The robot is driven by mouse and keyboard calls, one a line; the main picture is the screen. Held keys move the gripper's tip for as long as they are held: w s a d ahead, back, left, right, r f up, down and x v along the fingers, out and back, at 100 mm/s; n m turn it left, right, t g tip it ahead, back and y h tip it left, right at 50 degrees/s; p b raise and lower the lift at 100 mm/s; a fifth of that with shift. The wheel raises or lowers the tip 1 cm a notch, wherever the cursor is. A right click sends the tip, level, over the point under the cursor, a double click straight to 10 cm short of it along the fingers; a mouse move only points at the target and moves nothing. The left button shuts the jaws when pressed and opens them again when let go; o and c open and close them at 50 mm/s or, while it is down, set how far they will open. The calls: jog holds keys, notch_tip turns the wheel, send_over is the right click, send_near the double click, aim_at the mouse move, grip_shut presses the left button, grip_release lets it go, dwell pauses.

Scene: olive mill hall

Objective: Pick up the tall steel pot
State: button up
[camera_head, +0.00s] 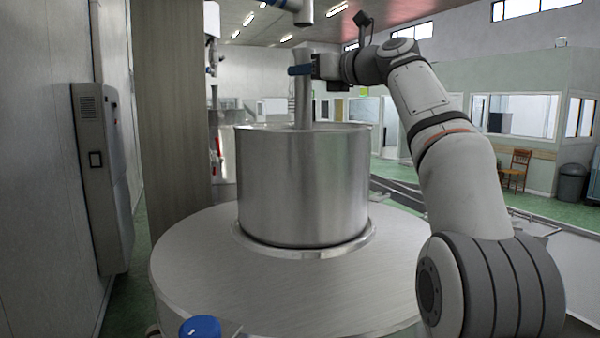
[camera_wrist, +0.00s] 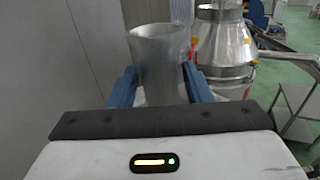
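The tall steel pot (camera_head: 303,100) is a slim, upright grey cylinder with a flared top. In the wrist view the pot (camera_wrist: 160,62) stands between the two blue fingers of my gripper (camera_wrist: 160,82). The right finger looks close against its side, and a thin gap seems to show at the left. In the head view my gripper (camera_head: 300,70) comes in from the right, level, with a blue finger across the pot's upper part. The pot's lower end merges with the big steel drum behind or below it, so its base is unclear. Firm contact cannot be told.
The wide steel drum (camera_head: 300,190) stands on a round metal top (camera_head: 200,265) below my arm. A blue knob (camera_head: 200,327) is at the front edge. A grey wall cabinet (camera_head: 100,175) is at left. A metal hopper (camera_wrist: 224,50) stands behind the pot. Green floor lies open at right.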

grip_shut()
dwell(1.0)
jog(key=shift+s+r, duration=0.1)
jog(key=shift+r, duration=0.05)
